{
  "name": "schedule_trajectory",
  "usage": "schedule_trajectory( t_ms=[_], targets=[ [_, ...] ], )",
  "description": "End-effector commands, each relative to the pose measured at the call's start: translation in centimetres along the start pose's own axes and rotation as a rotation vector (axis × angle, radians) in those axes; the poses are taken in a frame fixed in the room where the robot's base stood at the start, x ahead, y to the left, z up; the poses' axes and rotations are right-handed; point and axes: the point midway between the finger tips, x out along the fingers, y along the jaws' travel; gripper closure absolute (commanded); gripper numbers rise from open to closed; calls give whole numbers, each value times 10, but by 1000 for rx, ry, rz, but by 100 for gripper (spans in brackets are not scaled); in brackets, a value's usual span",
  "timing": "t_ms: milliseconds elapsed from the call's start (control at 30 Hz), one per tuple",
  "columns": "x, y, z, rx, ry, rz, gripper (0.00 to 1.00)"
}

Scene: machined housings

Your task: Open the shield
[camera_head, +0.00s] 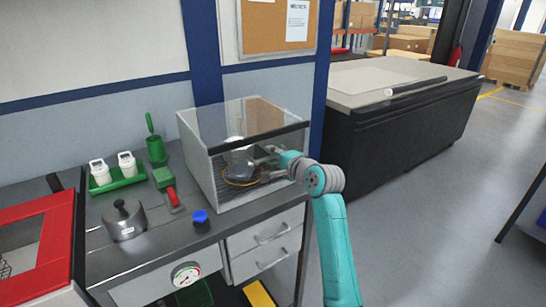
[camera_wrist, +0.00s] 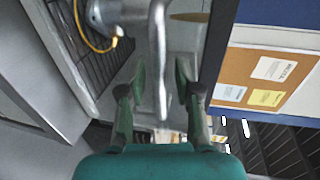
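The shield (camera_head: 222,118) is a clear panel on a grey box-like enclosure (camera_head: 198,160) on the bench. Its dark edge bar (camera_head: 225,146) runs across the upper front, and a dark bar also shows in the wrist view (camera_wrist: 219,40). My gripper (camera_head: 268,157) is at the enclosure's front right, just below the bar. In the wrist view my gripper (camera_wrist: 160,75) is open, one finger on each side of a grey metal tube (camera_wrist: 158,60), with small gaps beside it. I cannot tell whether the tube belongs to the shield or the grey part (camera_wrist: 108,14) behind.
A metal pot-like vessel (camera_head: 124,222), a blue-capped item (camera_head: 201,219) and a green tray (camera_head: 118,181) with white bottles stand left of the enclosure. A red-framed box (camera_head: 52,240) is at far left. The floor (camera_head: 430,230) at right is clear.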

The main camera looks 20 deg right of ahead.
Motion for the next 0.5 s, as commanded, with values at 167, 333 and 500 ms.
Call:
schedule_trajectory(
  t_ms=[167, 333, 500],
  targets=[
    [0, 0, 0, 0, 0, 0, 100],
    [0, 0, 0, 0, 0, 0, 100],
    [-2, -4, 0, 0, 0, 6, 100]
  ],
)
